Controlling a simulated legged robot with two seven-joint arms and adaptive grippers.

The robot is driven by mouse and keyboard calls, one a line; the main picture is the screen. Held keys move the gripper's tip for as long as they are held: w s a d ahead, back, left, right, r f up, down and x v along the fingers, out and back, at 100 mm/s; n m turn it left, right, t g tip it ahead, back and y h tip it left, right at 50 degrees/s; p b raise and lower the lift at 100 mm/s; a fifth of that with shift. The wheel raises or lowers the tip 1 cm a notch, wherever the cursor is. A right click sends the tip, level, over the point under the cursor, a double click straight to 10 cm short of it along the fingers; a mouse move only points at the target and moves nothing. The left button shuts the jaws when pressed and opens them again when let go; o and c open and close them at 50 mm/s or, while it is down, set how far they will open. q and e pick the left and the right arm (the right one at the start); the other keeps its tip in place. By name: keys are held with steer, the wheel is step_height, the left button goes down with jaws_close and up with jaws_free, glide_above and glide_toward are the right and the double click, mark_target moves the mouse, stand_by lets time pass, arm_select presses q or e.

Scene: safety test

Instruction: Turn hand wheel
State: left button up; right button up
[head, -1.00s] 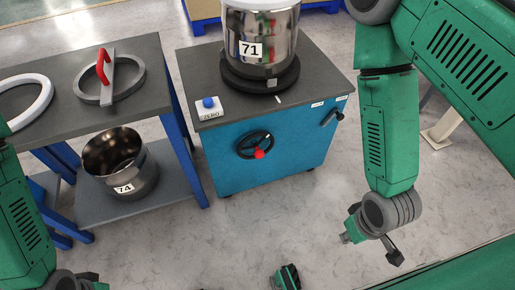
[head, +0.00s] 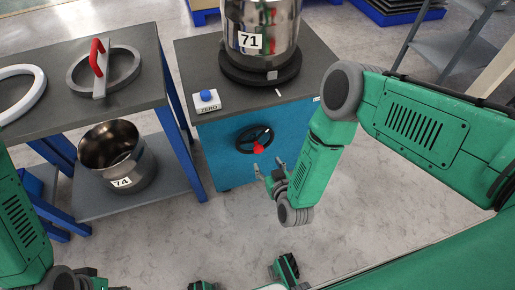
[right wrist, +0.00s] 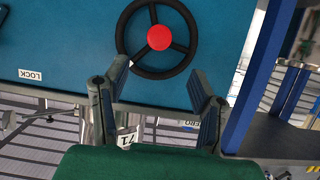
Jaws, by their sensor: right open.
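The black hand wheel (head: 250,129) with a red knob (head: 258,149) is on the front of a blue cabinet (head: 222,160). My right gripper (head: 268,165) is open and empty, in front of the cabinet and just below the wheel in the head view. In the right wrist view the wheel (right wrist: 139,52) shows its rim, spokes and red knob (right wrist: 160,37) ahead of the spread fingers (right wrist: 158,80). My left gripper (head: 95,280) is at the lower left, mostly cut off by the frame edge.
A shiny pot marked 71 (head: 284,20) stands on the cabinet, near a blue ZERO button (head: 207,96). At left, a table (head: 60,106) holds a ring with a red handle (head: 97,58); pot 74 (head: 113,150) is on its lower shelf. The floor in front is open.

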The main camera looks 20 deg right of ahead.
mark_target(260, 150)
steer(key=b+x, duration=0.1)
steer(key=x, duration=0.4)
steer(key=b+x, duration=0.2)
steer(key=x, duration=0.3)
steer(key=shift+d+f, duration=0.25)
steer(key=shift+w+a+f, duration=0.1)
steer(key=shift+w+f, duration=0.05)
steer(key=shift+w, duration=0.25)
steer(key=shift+w+a, duration=0.1)
jaws_close()
